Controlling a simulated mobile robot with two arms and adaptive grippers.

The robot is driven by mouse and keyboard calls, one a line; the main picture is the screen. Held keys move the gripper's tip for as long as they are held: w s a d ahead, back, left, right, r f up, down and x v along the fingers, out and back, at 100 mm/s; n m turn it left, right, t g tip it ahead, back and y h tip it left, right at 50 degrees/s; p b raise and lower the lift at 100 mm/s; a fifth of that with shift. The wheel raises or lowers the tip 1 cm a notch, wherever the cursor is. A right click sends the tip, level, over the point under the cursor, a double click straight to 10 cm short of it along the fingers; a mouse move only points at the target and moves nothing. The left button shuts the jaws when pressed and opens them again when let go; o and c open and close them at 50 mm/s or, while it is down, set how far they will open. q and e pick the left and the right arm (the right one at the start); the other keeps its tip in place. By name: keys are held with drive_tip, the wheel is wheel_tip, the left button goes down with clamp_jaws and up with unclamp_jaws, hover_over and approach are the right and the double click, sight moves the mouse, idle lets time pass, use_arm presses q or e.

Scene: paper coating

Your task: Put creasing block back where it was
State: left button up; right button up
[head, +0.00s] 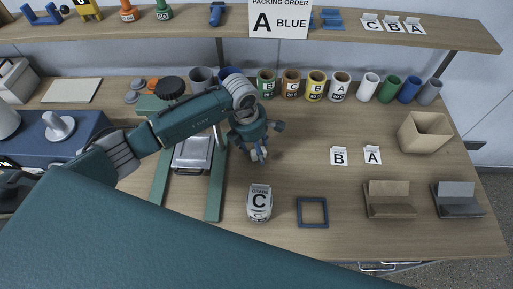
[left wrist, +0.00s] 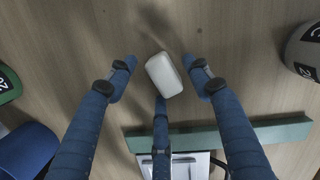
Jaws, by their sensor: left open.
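A small white rounded block, which looks like the creasing block (left wrist: 163,75), lies on the wooden table in the left wrist view. My left gripper (head: 258,152) points down over the table, just right of the green rails. Its blue fingers are open and spread around the block: one on each side and one at its near edge. I cannot tell whether any finger touches it. In the head view the block is mostly hidden behind the fingers. My right gripper is not in view.
Green rails (head: 215,185) flank a metal plate (head: 193,153) at left. A grade C container (head: 260,203) and a blue square frame (head: 312,212) stand nearer. Labelled cups (head: 291,84) line the back.

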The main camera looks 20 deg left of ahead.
sight(251, 150)
use_arm(q)
drive_tip(key=shift+r, duration=0.4)
wheel_tip(251, 150, up, 11)
drive_tip(key=s+a+b, duration=0.1)
drive_tip(key=b, duration=0.2)
drive_tip(key=shift+a+r, duration=0.15)
drive_tip(key=shift+a, duration=0.05)
